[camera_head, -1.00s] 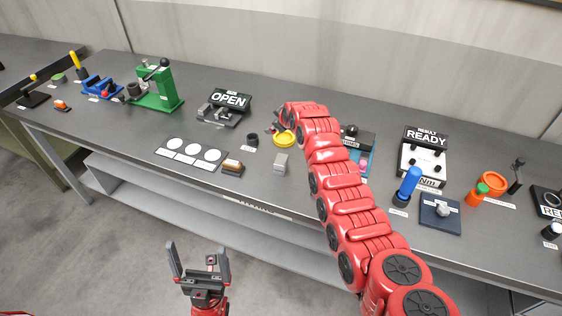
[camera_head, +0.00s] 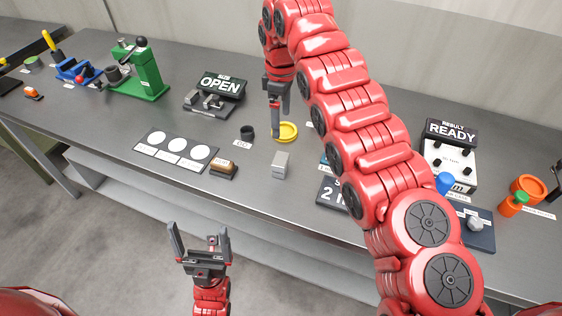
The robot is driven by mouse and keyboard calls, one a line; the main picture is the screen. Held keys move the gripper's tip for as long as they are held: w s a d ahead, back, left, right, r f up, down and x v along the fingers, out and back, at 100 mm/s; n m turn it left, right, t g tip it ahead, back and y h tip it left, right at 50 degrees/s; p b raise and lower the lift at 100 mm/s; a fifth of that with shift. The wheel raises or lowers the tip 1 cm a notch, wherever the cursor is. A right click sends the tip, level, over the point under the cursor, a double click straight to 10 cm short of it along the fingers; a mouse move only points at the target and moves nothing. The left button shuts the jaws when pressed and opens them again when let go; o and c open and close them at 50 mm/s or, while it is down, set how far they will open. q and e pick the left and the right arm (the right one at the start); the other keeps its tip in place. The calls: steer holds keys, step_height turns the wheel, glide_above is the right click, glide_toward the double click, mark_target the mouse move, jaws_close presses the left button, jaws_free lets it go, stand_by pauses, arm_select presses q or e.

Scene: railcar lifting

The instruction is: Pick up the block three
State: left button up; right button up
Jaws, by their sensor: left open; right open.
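No block can be read as marked three. A small light-grey block (camera_head: 280,166) stands near the front edge of the table, right of centre. A brown-and-black block (camera_head: 223,169) with a pale label lies to its left. My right gripper (camera_head: 281,122) points down beside a yellow dish (camera_head: 287,131), behind the grey block and apart from it. It is open and empty. My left gripper (camera_head: 199,238) is open and empty, below and in front of the table edge.
A black panel with three white circles (camera_head: 176,149) lies to the left. A small black cup (camera_head: 247,132) stands behind the grey block, left of the dish. An OPEN sign (camera_head: 221,86) and a green press (camera_head: 138,79) stand further back. My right arm hides part of the right side.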

mark_target(280, 159)
step_height(280, 159, down, 12)
steer(key=p, duration=0.4)
steer(key=shift+s+r, duration=0.15)
steer(key=shift+r, duration=0.05)
steer(key=shift+f+p, duration=0.4)
step_height(280, 159, down, 4)
steer(key=shift+s+a+r+p, duration=0.1)
steer(key=shift+r+p, duration=0.15)
steer(key=shift+p, duration=0.55)
steer(key=shift+f, duration=0.6)
jaws_close()
